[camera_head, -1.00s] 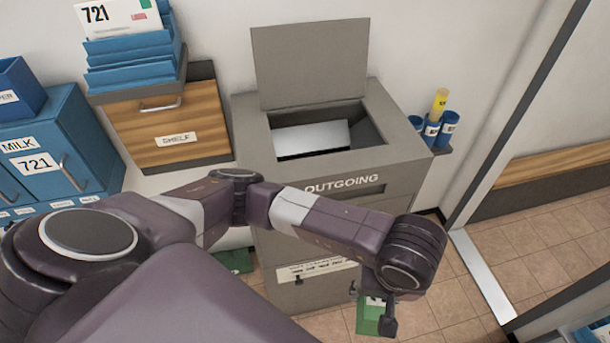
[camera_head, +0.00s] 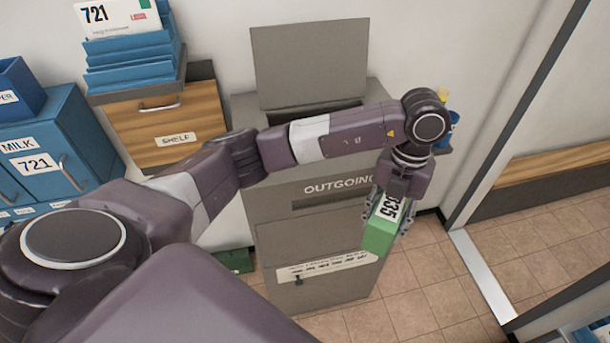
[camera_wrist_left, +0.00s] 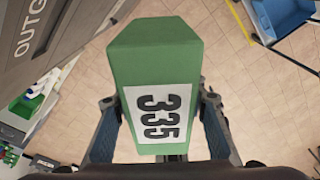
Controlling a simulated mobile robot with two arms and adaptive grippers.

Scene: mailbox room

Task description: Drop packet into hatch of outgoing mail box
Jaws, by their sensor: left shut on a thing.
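In the left wrist view the packet (camera_wrist_left: 155,70) sits between the two fingers of the left gripper (camera_wrist_left: 160,118). The grey outgoing mail box (camera_head: 315,225) stands in the middle of the head view, marked OUTGOING. Its hatch lid (camera_head: 310,65) stands open and upright at the back. My left arm hides most of the hatch opening. My right gripper is not in view.
A wooden shelf drawer (camera_head: 165,120) with blue trays (camera_head: 130,55) on top is left of the box. Blue MILK 721 lockers (camera_head: 50,150) stand further left. A wall and glass-like frame (camera_head: 520,120) are at right. Tiled floor (camera_head: 430,270) is clear at lower right.

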